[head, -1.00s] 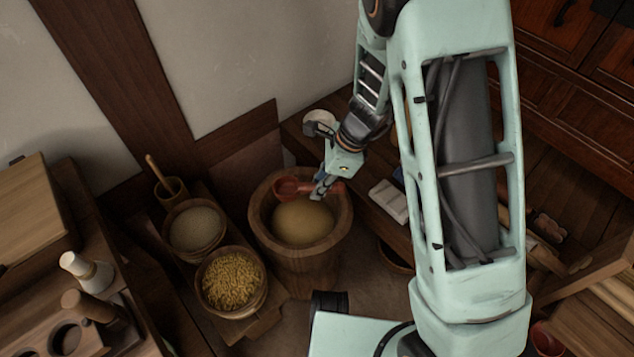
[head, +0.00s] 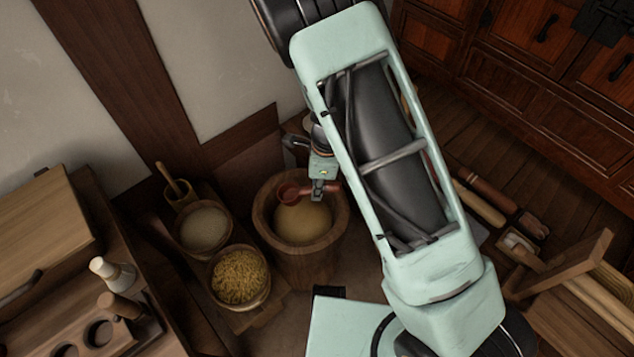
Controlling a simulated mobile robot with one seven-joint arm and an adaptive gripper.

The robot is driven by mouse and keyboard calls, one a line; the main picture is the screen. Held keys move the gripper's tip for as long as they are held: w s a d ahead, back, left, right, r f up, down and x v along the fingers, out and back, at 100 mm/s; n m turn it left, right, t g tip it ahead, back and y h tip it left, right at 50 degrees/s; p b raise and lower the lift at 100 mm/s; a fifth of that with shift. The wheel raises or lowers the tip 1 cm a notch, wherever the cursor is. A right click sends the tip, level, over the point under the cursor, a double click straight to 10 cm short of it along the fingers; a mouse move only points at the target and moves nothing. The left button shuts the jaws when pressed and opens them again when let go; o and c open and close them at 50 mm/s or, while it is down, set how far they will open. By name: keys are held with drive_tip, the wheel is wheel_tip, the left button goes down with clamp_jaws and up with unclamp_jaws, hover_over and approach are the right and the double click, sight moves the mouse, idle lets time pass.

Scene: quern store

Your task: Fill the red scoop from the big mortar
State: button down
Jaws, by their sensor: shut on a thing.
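Left of the mortar stand a bowl of pale grain (head: 205,227), a bowl of yellow grain (head: 240,276) and a small pot with a wooden stick (head: 181,191). A wooden rack (head: 88,335) is at lower left. Wooden tools (head: 482,204) lie at right. A wall is behind.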

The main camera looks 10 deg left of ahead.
drive_tip(key=shift+r+h+p, duration=0.2)
drive_tip(key=shift+h+p, duration=0.5)
drive_tip(key=shift+p, duration=0.9)
drive_tip(key=shift+r+h+p, duration=0.2)
drive_tip(key=shift+h+p, duration=0.5)
drive_tip(key=shift+p, duration=0.85)
